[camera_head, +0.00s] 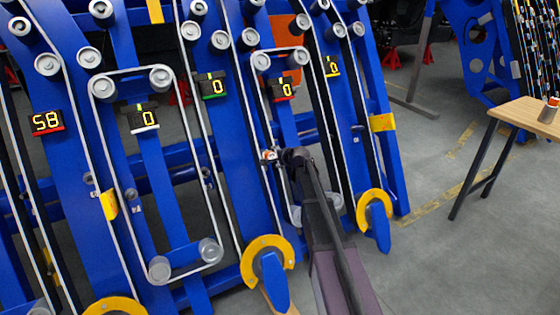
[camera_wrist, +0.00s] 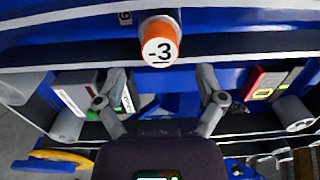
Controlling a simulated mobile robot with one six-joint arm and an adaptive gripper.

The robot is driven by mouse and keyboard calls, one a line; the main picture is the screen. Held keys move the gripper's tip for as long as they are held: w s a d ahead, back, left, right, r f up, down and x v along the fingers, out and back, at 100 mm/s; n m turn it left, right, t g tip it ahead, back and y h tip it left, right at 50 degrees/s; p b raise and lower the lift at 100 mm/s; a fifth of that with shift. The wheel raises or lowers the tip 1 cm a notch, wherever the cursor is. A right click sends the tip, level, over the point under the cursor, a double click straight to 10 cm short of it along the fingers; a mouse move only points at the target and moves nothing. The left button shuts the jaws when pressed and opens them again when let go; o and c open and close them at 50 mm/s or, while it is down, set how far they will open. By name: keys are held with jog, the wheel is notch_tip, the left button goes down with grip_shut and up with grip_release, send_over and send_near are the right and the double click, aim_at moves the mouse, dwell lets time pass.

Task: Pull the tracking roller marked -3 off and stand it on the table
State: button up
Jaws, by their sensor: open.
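The tracking roller marked -3 (camera_wrist: 160,43) has a white face with black print and an orange rim. In the wrist view it sits at the top centre, on the blue chassis beside a dark rail. In the head view a small white and orange piece (camera_head: 268,156) shows at the end of my arm, too small to read. My gripper (camera_wrist: 162,76) is open, its two fingers spread below the roller in the picture, with nothing between them. In the head view my gripper (camera_head: 282,157) is by the chassis, partly hidden by my arm. The wooden table (camera_head: 518,112) stands at the right edge.
Blue chassis beams with belts, grey rollers (camera_head: 160,78) and number displays (camera_head: 145,118) fill the left and middle. Yellow wheel guards (camera_head: 374,204) stick out low. A white and orange item (camera_head: 549,110) is on the table. The floor between chassis and table is clear.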

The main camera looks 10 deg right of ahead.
aim_at(272, 156)
jog(key=shift+b+x, duration=1.15)
jog(key=shift+x, duration=1.65)
grip_shut()
